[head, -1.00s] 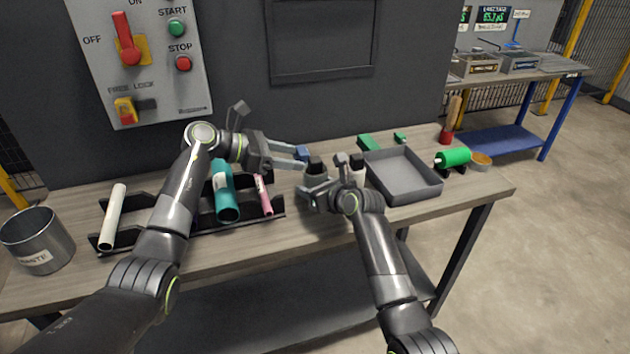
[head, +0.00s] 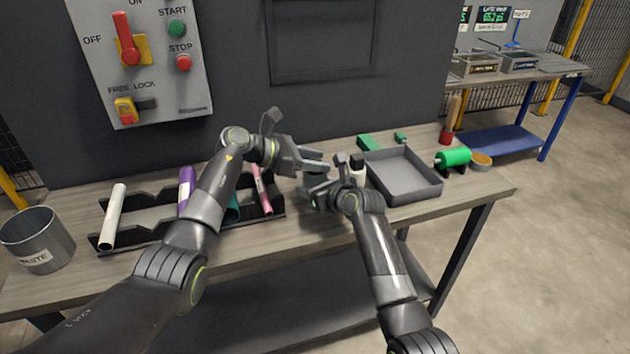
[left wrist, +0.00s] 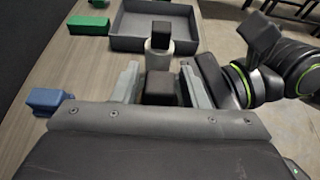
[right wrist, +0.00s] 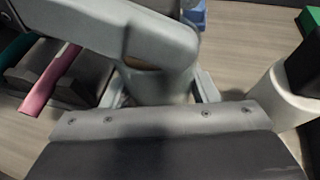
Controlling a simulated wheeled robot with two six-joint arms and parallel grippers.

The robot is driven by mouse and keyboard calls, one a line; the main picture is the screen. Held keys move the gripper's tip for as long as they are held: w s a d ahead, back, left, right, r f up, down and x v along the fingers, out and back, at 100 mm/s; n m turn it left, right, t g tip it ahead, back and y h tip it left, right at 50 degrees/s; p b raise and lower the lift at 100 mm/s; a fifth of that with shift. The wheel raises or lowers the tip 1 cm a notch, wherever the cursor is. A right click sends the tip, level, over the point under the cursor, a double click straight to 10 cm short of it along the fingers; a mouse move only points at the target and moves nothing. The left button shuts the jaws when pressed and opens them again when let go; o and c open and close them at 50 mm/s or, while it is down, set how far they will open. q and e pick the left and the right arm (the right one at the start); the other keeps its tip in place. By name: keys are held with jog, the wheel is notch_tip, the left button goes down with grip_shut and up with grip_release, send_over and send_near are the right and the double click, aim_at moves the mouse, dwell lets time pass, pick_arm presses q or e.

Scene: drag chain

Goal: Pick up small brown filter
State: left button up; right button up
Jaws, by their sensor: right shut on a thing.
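I cannot clearly make out a small brown filter; only a thin brownish rim shows on the grey cylinder (right wrist: 160,88) in the right wrist view. My right gripper (head: 316,190) is shut around that cylinder, which stands over the table. My left gripper (head: 315,163) is directly above, its fingers open on both sides of a black block (left wrist: 160,88), apparently the cylinder's cap. A similar white cylinder with a black cap (left wrist: 159,45) stands just beyond. The left hand hides the held cylinder's top in the right wrist view.
A black rack (head: 150,215) holds white, purple, teal and pink (head: 261,190) tubes. A grey tray (head: 402,172), green blocks (head: 368,144), a green roller (head: 454,157) and an orange-brown dish (head: 481,161) are at the right. A waste bin (head: 38,238) stands left. A blue block (left wrist: 48,101) lies nearby.

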pick_arm(q)
grip_shut()
notch_tip(320, 180, up, 10)
jog(key=shift+r, duration=0.1)
pick_arm(e)
jog(key=o, duration=1.1)
